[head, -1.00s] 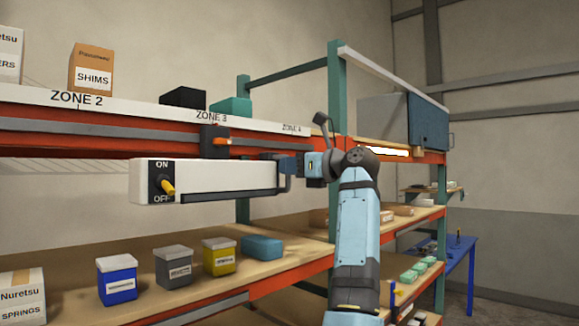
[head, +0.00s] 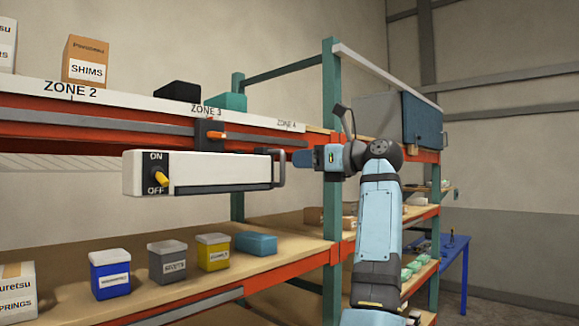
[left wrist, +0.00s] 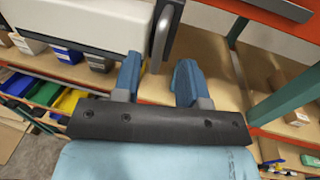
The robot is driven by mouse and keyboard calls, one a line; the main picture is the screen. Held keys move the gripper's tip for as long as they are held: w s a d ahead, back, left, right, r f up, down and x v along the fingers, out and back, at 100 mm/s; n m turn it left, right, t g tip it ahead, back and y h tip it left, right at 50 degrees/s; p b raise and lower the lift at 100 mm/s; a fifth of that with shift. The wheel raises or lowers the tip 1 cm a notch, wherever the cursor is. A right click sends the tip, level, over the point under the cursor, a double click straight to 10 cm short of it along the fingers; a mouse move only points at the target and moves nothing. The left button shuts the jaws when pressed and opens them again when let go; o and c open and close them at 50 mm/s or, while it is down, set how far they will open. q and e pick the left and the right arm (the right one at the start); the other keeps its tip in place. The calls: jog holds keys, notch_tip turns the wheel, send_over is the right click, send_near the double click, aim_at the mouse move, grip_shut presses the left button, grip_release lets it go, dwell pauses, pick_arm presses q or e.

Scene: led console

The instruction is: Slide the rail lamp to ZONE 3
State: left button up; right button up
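The rail lamp (head: 205,173) is a long white box hanging from the grey rail under the upper shelf. Its yellow switch knob (head: 162,180) points to OFF. Its carriage with an orange pointer (head: 217,135) sits just below and slightly right of the ZONE 3 label (head: 206,110). A dark handle (head: 281,169) is on the lamp's right end; it also shows in the left wrist view (left wrist: 162,32). My left gripper (head: 298,158) is right of the handle and apart from it. In the left wrist view its blue fingers (left wrist: 157,78) are spread and empty. My right gripper is out of view.
The ZONE 2 label (head: 70,88) is further left and the ZONE 4 label (head: 287,125) further right. A green upright post (head: 332,100) stands close behind my gripper. Bins, including a blue one (head: 110,275), stand on the lower shelf. Space before the lamp is clear.

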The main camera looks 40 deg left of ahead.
pick_arm(q)
jog(key=d+b, duration=0.1)
jog(key=d, duration=0.7)
jog(key=shift+w, duration=0.45)
